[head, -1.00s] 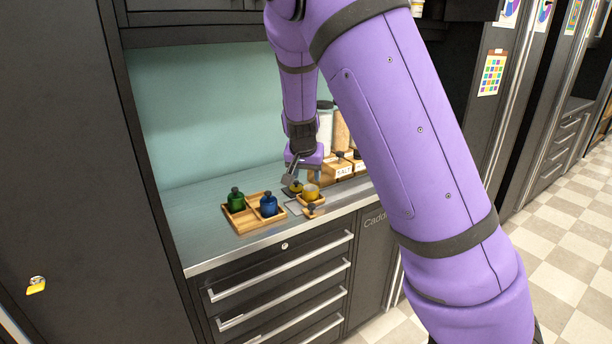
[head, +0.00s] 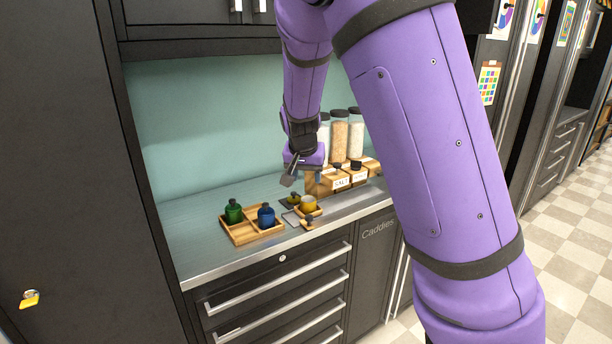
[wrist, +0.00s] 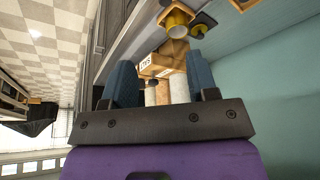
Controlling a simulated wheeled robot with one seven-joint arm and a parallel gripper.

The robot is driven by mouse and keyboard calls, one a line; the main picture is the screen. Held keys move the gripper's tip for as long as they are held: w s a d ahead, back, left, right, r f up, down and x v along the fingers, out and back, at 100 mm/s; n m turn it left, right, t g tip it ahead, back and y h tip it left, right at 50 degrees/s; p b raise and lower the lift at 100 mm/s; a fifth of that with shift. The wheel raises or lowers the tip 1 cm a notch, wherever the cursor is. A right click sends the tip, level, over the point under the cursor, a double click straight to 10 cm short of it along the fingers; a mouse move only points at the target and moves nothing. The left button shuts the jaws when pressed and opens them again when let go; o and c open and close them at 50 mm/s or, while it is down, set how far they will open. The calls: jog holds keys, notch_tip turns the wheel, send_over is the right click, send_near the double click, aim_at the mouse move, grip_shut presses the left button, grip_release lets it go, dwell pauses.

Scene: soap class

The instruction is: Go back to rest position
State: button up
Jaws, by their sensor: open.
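My gripper (head: 304,182) hangs above the counter near its back, in front of the wooden boxes. In the wrist view its two blue fingers (wrist: 163,85) stand apart with nothing held between them. My purple arm crosses the right half of the head view and hides part of the counter's right end.
On the counter (head: 185,225) is a wooden tray (head: 240,238) with a green bottle (head: 233,211) and a blue bottle (head: 266,215). Beside it are a yellow cup (head: 308,204) and small dark-topped items. A SALT box (head: 341,183) and tall jars (head: 339,135) stand behind. Drawers lie below.

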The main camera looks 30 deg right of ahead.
jog(key=shift+s, duration=0.15)
jog(key=s+a+r+n+y, duration=0.1)
jog(key=s+r, duration=0.3)
jog(key=s, duration=0.7)
jog(key=s+a+r+n+t+y, duration=0.1)
jog(key=s+r+n, duration=0.3)
jog(key=s, duration=0.6)
jog(key=s+a+r+n, duration=0.3)
jog(key=s+r, duration=0.3)
jog(key=s, duration=0.5)
jog(key=shift+s+a+r+t+y, duration=0.2)
jog(key=shift+s+r+t+y, duration=0.05)
jog(key=shift+s+t+y, duration=0.15)
